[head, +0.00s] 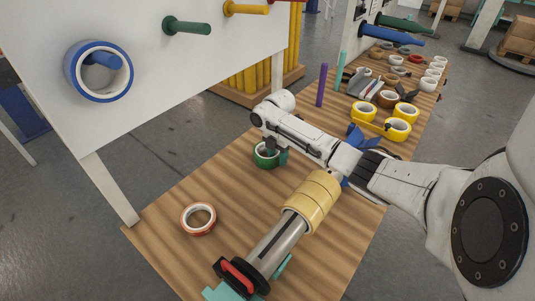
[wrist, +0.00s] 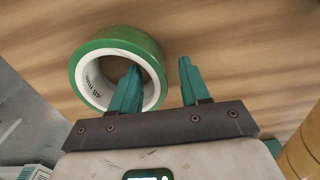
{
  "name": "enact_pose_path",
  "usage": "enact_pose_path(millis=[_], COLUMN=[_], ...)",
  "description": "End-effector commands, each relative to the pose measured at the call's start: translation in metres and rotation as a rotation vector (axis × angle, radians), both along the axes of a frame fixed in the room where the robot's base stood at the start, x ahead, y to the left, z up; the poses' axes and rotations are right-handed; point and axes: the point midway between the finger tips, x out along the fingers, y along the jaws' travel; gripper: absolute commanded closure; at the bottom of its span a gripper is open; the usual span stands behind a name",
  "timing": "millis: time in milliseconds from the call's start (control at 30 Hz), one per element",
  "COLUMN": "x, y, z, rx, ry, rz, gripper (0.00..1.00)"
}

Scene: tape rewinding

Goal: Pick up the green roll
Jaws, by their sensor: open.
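The green roll (head: 263,162) lies on the wooden table below the end of my arm. In the wrist view the green roll (wrist: 116,43) shows a green outside, a white core and an open hole. My gripper (wrist: 160,66) is open, with teal fingers. The left finger reaches over or into the hole, and the right finger is outside the roll at its right. The roll's right wall lies between the fingers. I cannot tell whether a finger touches it. In the head view my gripper (head: 276,154) is partly hidden.
A red-orange roll (head: 199,219) lies nearer on the table. A dispenser-like cylinder holds tan rolls (head: 312,198) close by at the right. A white pegboard (head: 130,125) with a blue roll (head: 74,80) stands at the left. Yellow rolls (head: 397,129) and other items crowd the far table.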

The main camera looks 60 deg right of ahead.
Motion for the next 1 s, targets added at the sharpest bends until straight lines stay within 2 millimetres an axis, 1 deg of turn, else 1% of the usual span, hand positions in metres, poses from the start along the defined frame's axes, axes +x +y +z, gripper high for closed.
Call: enact_pose_path(millis=[33, 133, 367, 467, 867, 1000], x=[-0.0002, 0.0, 0.0001, 0.0001, 0.0001, 0.0], y=[0.0003, 0.0003, 0.0005, 0.0005, 0.0004, 0.0004], z=[-0.0059, -0.013, -0.0148, -0.0147, -0.0145, -0.0145], rx=[0.001, 0.0, 0.0, 0.0, 0.0, 0.0], ry=[0.002, 0.0, 0.0, 0.0, 0.0, 0.0], rz=[0.0, 0.0, 0.001, 0.0, 0.0, 0.0], gripper=[0.54, 0.54, 0.54, 0.62, 1.0, 1.0])
